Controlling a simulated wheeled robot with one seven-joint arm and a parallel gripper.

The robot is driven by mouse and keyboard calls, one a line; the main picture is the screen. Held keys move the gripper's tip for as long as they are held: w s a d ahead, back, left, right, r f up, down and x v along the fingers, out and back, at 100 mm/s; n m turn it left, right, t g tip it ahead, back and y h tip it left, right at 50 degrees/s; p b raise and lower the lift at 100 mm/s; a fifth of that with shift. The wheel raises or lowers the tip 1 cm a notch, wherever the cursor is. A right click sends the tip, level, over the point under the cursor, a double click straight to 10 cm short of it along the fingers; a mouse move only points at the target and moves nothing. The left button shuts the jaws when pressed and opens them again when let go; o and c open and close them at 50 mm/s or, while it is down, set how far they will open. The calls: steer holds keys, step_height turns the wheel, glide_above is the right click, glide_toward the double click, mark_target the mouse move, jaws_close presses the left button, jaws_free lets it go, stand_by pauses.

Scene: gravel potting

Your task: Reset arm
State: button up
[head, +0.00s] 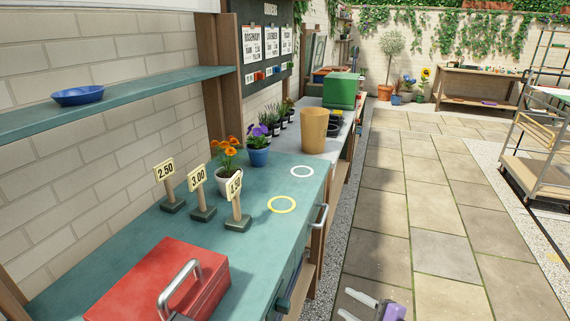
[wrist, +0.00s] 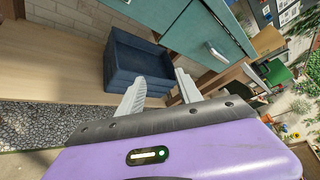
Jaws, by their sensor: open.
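My gripper (head: 350,303) shows at the bottom edge of the head view, low over the paving and to the right of the teal bench. Its two pale fingers also show in the wrist view (wrist: 160,79), spread apart with nothing between them. The purple gripper body fills the bottom of the wrist view. In the wrist view a dark blue crate (wrist: 125,62) sits on a wooden shelf beyond the fingers; I cannot tell the exact gap.
The teal bench (head: 255,250) holds a red toolbox (head: 165,285), price signs, two flower pots, and a yellow ring (head: 282,204) and white ring (head: 302,171). A tan pot (head: 314,130) stands farther back. A metal cart (head: 535,165) stands right. The paving between is clear.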

steer(key=s+d+n+t+h, duration=0.1)
steer(key=s+d+n+h, duration=0.2)
steer(key=s, duration=0.2)
steer(key=s+d+n+t+h+p, duration=0.1)
steer(key=s+d+n+h, duration=0.15)
steer(key=s, duration=0.35)
steer(key=s+d+n+t+h, duration=0.1)
steer(key=s+d+n+h, duration=0.1)
steer(key=s+h, duration=0.25)
steer(key=s+a+r+n+p, duration=0.1)
steer(key=s+r+n, duration=0.2)
steer(key=s, duration=0.6)
steer(key=s+a+r+n+p, duration=0.1)
steer(key=s+r+n, duration=0.3)
steer(key=s+r, duration=0.4)
steer(key=s+a+r+n+y+p, duration=0.1)
steer(key=s+r, duration=0.5)
steer(key=s, duration=0.6)
steer(key=shift+s+a+n, duration=0.25)
steer(key=shift+a+n, duration=0.55)
steer(key=shift+n, duration=0.45)
steer(key=shift+f, duration=0.1)
